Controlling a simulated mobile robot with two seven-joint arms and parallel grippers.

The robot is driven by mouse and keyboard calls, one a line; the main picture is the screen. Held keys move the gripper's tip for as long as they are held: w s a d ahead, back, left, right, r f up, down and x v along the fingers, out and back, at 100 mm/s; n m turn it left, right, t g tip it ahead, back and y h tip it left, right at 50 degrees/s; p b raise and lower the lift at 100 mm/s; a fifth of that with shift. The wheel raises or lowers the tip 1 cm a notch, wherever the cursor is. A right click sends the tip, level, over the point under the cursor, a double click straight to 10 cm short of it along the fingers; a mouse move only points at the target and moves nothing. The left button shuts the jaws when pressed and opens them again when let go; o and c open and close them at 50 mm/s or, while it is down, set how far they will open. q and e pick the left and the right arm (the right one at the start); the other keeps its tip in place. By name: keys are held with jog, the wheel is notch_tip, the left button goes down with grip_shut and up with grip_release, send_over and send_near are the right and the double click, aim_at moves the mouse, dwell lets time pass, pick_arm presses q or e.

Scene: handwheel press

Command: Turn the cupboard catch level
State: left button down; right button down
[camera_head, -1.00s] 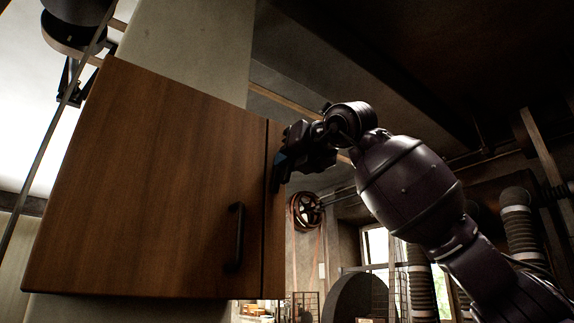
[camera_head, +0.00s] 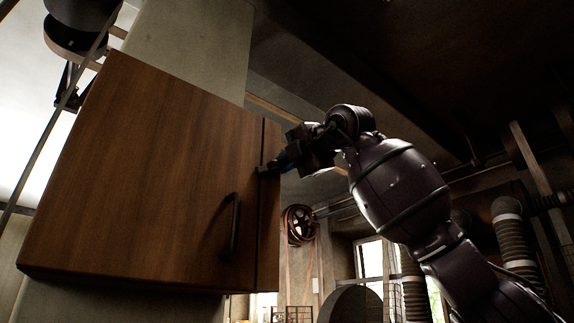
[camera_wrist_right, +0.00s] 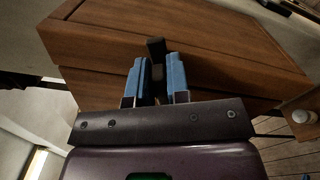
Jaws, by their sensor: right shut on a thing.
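The wooden cupboard (camera_head: 150,180) fills the left half of the head view, its door shut. The dark catch (camera_head: 263,170) sits at the gap by the door's right edge and looks about level, its short end crossing onto the door. My right gripper (camera_head: 284,163) is at the catch from the right, shut on it. In the right wrist view the catch (camera_wrist_right: 157,48) stands out between the blue fingertips (camera_wrist_right: 155,75), and part of it is hidden by them. My left gripper is in neither view.
A black upright door handle (camera_head: 235,225) is below the catch. A round pale knob (camera_wrist_right: 302,116) shows at the right of the wrist view.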

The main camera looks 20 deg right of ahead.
jog(key=shift+d+f+m, duration=0.1)
jog(key=shift+f+m, duration=0.15)
jog(key=shift+m, duration=0.95)
jog(key=shift+f+m+b, duration=0.15)
jog(key=shift+m+b, duration=0.3)
jog(key=shift+m, duration=0.65)
jog(key=c, duration=1.1)
grip_release()
jog(key=b+v, duration=0.1)
jog(key=v, duration=1)
jog(key=shift+w, duration=0.1)
